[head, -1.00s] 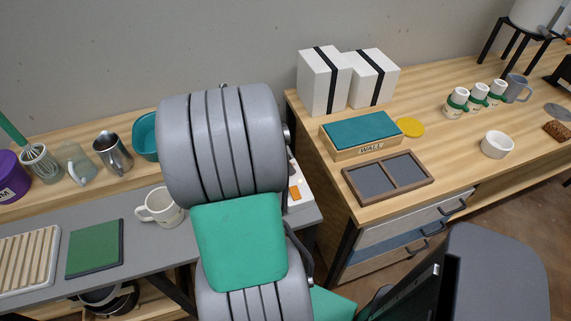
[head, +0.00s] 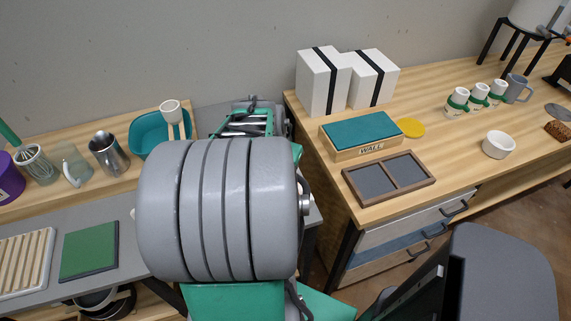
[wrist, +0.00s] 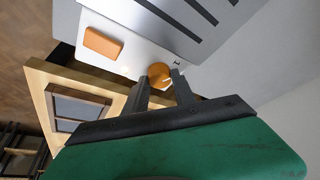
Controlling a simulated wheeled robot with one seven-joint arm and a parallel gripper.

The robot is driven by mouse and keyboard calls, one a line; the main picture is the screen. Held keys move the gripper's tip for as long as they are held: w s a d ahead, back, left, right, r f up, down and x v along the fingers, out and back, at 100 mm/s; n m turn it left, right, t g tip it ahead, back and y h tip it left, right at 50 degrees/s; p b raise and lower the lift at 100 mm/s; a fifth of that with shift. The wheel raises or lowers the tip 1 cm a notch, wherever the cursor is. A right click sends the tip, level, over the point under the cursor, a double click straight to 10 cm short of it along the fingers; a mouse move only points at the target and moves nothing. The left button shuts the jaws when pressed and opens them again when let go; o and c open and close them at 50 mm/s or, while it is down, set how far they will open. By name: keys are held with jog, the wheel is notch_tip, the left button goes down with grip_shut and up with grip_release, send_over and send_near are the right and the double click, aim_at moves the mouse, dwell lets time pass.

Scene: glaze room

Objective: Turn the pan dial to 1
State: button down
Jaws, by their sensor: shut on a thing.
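A round orange dial (wrist: 159,72) sits on the white front panel (wrist: 130,58) of a grey device in the wrist view. My gripper (wrist: 160,82) has its two dark fingers on either side of the dial and is shut on it. A small dark mark is printed on the panel beside the dial; I cannot read it for sure, nor the dial's exact setting. In the head view my arm hides the dial and most of the device.
A larger orange rectangular piece (wrist: 103,43) is on the same panel. The device's top has dark slots (wrist: 182,18). A wooden bench edge (wrist: 75,75) and framed dark tray (wrist: 78,108) lie close by. In the head view, a teal bowl (head: 147,135) stands left of my arm.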

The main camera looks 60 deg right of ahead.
dwell(0.4)
jog(key=c, duration=1.1)
grip_release()
jog(key=shift+o, duration=0.2)
jog(key=v, duration=0.8)
jog(key=shift+f, duration=0.1)
